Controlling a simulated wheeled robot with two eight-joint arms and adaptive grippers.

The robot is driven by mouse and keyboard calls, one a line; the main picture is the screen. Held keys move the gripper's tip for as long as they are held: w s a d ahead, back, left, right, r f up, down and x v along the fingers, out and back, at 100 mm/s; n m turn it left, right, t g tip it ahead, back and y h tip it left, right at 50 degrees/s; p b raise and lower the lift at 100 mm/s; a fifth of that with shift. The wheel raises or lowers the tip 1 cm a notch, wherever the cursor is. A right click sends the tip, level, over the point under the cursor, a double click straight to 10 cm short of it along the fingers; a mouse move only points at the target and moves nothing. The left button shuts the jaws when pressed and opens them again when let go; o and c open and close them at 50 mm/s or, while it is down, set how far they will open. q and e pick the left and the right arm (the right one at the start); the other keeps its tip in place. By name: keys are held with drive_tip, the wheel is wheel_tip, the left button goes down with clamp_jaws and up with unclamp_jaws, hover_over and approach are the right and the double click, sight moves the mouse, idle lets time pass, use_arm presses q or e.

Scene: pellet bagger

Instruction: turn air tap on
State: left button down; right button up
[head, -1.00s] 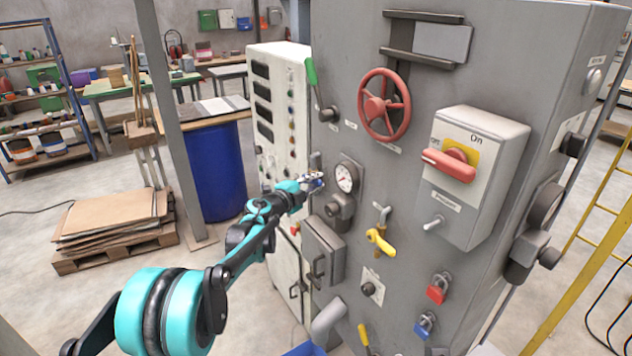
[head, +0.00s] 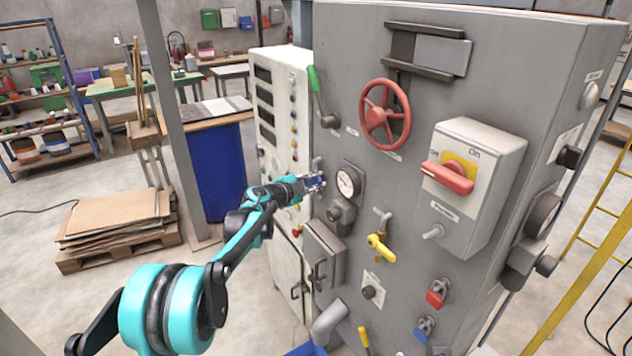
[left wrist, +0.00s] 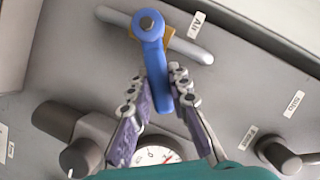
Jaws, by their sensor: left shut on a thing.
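The air tap has a blue lever handle (left wrist: 156,70) on a pipe (left wrist: 195,48), beside a label reading AIR (left wrist: 196,24), in the left wrist view. The lever points from its pivot down toward my gripper and lies across the pipe. My left gripper (left wrist: 155,90) has one finger on each side of the lever and is shut on its free end. In the head view my left gripper (head: 316,182) is at the left edge of the grey panel, just left of the gauge, and hides most of the tap. My right gripper is not in view.
A pressure gauge (head: 345,183) is right beside my gripper. A red handwheel (head: 385,114), green lever (head: 313,80), yellow tap (head: 379,246) and red switch (head: 449,178) also project from the grey cabinet (head: 345,60). A white control cabinet (head: 269,130) stands behind my left arm.

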use_arm(q)
drive_tip(key=c, duration=1.4)
unclamp_jaws()
drive_tip(key=v, duration=1.2)
